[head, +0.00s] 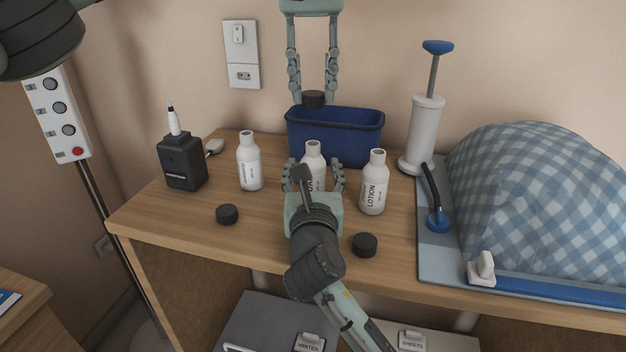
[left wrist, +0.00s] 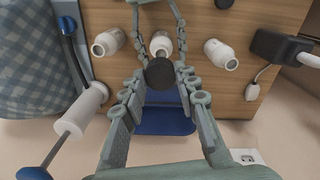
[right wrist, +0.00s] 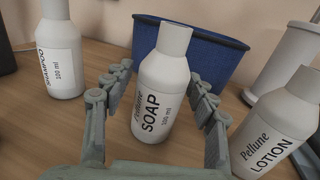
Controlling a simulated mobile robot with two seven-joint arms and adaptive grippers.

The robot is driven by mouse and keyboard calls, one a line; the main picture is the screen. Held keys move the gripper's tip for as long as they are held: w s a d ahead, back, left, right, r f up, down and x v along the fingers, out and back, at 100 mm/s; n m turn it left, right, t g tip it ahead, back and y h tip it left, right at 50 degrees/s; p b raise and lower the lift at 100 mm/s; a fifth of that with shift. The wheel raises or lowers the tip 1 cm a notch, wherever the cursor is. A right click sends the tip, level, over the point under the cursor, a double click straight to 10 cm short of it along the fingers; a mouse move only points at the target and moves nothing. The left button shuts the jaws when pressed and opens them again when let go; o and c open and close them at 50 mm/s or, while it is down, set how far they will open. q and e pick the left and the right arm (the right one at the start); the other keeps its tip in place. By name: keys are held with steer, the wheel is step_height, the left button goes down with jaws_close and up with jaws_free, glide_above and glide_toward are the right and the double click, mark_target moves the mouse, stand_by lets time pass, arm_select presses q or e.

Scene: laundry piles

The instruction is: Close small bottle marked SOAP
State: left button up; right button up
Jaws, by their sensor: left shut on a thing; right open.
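The white SOAP bottle (head: 314,155) stands upright and uncapped on the wooden table, in the middle of three bottles; its label reads clearly in the right wrist view (right wrist: 160,85). My right gripper (head: 314,178) is open, with a finger on either side of the SOAP bottle; in the right wrist view (right wrist: 158,100) gaps show beside the bottle. My left gripper (head: 313,97) is shut on a black cap (head: 313,99), held above and behind the bottle by the blue bin. The cap also shows between the fingertips in the left wrist view (left wrist: 160,73).
The open SHAMPOO bottle (head: 249,163) stands left, the open LOTION bottle (head: 374,184) right. Two black caps, one left (head: 227,214) and one right (head: 364,245), lie in front. A blue bin (head: 350,145) stands behind. A white pump (head: 422,130) and checked cloth (head: 540,200) are at right.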

steer(key=shift+w, duration=1.45)
jaws_close()
